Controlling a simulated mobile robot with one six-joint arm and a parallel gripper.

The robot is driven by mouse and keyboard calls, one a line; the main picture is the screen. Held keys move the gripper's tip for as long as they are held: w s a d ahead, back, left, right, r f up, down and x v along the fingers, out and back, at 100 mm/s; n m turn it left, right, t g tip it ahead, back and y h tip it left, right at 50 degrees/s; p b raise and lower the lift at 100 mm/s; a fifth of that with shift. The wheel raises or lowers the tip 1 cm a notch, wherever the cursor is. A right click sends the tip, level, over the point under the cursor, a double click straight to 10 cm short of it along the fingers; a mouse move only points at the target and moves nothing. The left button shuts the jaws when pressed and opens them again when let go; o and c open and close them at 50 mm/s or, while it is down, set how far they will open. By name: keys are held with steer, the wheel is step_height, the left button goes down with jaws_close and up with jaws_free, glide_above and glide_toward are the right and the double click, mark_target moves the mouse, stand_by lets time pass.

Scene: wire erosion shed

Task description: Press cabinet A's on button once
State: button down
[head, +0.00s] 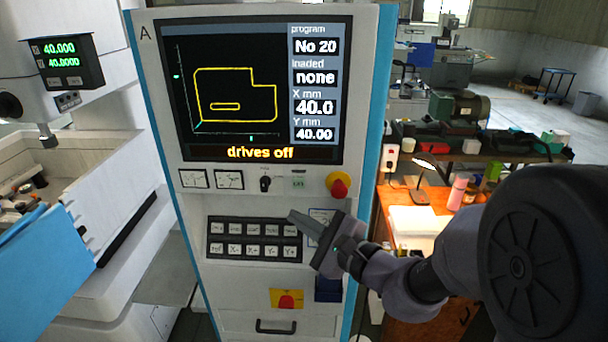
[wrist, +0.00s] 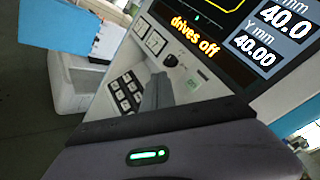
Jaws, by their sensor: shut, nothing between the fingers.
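Cabinet A (head: 205,190), marked with an A at its top left, stands upright in the head view. Its screen (head: 235,90) reads "drives off", as it does in the wrist view (wrist: 195,36). A small pale green button (head: 298,181) sits below the screen, between a dark rotary switch (head: 265,184) and a red mushroom knob (head: 338,185) on yellow. I cannot read the green button's label surely. My gripper (head: 295,217) is shut and empty, its tips below the green button near the keypad's upper right. Its fingers (wrist: 158,82) point at the panel; contact cannot be told.
A black keypad (head: 254,239) with several keys is left of my gripper. A yellow-and-red switch (head: 287,299) is lower down. A white machine (head: 110,200) stands left. An orange workbench (head: 420,215) with a lamp is at the right, behind my arm.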

mark_target(299, 183)
steer(key=shift+s+a, duration=0.1)
steer(key=shift+a, duration=0.05)
steer(key=shift+w+p, duration=1.4)
steer(key=shift+w, duration=3.05)
steer(key=shift+w+d, duration=0.2)
steer(key=shift+w, duration=0.2)
